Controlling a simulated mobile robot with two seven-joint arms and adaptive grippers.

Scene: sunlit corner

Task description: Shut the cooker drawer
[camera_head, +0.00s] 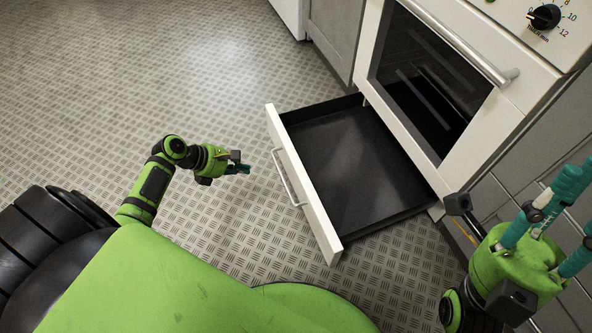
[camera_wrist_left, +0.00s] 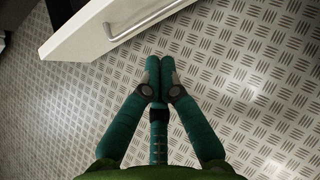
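The cooker drawer (camera_head: 350,165) is pulled far out below the oven, with a white front, a metal bar handle (camera_head: 287,178) and a dark, empty inside. Its front and handle also show at the top of the left wrist view (camera_wrist_left: 110,22). My left gripper (camera_head: 246,169) is in front of the drawer front, a short way from the handle and not touching it. In the left wrist view its teal fingers (camera_wrist_left: 159,72) are together with nothing between them. My right gripper (camera_head: 560,215) is at the right edge with its teal fingers spread apart, empty.
The white cooker (camera_head: 455,110) has a closed oven door with a metal bar handle (camera_head: 470,45) and a black knob (camera_head: 544,17) above. Grey cabinets (camera_head: 335,35) stand beside it. The patterned floor (camera_head: 180,70) in front and to the left is clear.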

